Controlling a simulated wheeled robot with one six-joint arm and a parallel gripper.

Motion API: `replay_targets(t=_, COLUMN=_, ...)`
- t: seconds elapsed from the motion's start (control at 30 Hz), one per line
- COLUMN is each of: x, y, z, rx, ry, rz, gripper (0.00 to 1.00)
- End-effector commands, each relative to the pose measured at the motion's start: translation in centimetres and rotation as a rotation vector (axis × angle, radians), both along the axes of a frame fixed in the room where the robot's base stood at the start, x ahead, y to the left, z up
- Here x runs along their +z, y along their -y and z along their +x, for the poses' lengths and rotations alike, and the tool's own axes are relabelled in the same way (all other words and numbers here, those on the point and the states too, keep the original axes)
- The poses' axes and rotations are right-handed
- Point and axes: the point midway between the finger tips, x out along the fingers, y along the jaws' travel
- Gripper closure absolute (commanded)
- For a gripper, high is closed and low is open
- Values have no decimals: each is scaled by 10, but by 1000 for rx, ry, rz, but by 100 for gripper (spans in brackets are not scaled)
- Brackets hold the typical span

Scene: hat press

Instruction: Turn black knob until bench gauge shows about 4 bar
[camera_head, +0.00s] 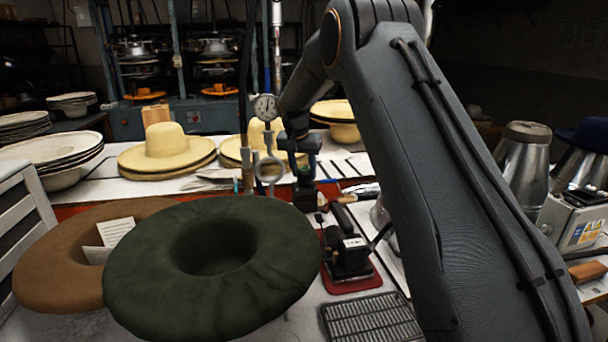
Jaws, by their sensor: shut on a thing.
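The bench gauge (266,107) is a small round white dial on a thin upright stand behind the worktable's front part. Its needle is too small to read surely. My gripper (303,172) is just right of and below the gauge, at the end of my arm reaching in from the right. It is shut on what seems to be the black knob, small and dark among the fingers. The knob's outline and turn angle are hidden by the fingers and cannot be told.
A dark green felt hat (150,262) and a brown one (45,255) fill the front left. Straw hats (168,148) stand behind. A black iron-like tool (347,257) sits on a red mat below my gripper. A dark grate (370,318) lies in front.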

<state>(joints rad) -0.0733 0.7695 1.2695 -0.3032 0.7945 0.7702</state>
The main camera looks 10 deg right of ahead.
Motion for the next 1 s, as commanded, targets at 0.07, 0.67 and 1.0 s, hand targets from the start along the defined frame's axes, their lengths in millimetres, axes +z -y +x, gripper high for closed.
replay_targets(t=0.07, x=-1, y=-1, z=2, rx=-53, ry=2, rz=-1, gripper=82)
replay_targets(t=0.67, x=0, y=-1, z=1, rx=-283, ry=0, rz=-2, gripper=82)
replay_targets(t=1.0, x=0, y=-1, z=1, rx=-286, ry=-1, rz=-1, gripper=82)
